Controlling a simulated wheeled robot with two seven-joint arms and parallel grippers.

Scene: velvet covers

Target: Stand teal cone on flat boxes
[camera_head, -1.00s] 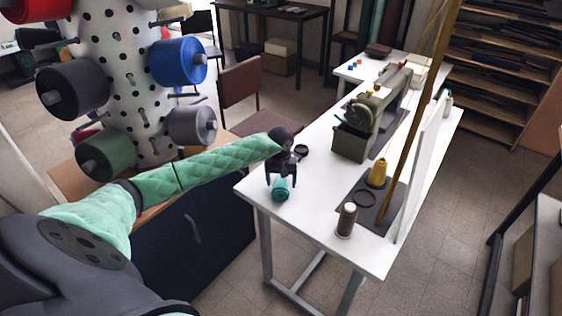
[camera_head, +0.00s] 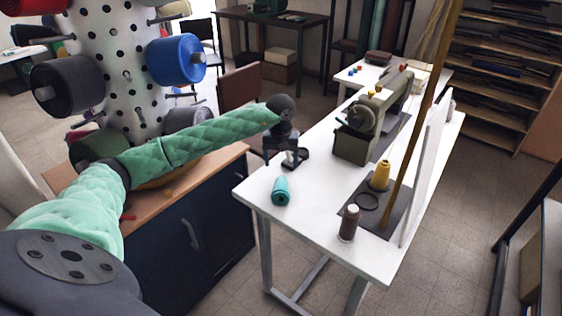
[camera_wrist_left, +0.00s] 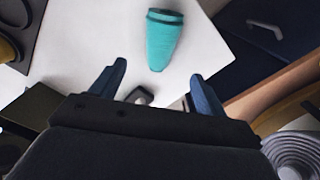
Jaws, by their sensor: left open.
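The teal cone (camera_head: 281,191) lies on its side near the left front edge of the white table. It also shows in the left wrist view (camera_wrist_left: 164,38), past my fingertips, with a dark band at its wide end. My left gripper (camera_head: 279,158) is open and empty, behind and above the cone and apart from it. In the left wrist view its two blue fingers (camera_wrist_left: 161,84) are spread with nothing between them. I cannot clearly identify the flat boxes; a flat brown stack (camera_head: 379,49) sits on the far table. My right gripper is not in view.
The white table (camera_head: 315,185) also holds a sewing machine (camera_head: 362,125), a yellow cone (camera_head: 380,175), a brown spool (camera_head: 348,223) and a small dark dish (camera_head: 303,154). A brown pole and white panel (camera_head: 427,160) rise at its right. A dark blue cabinet (camera_head: 200,230) stands left.

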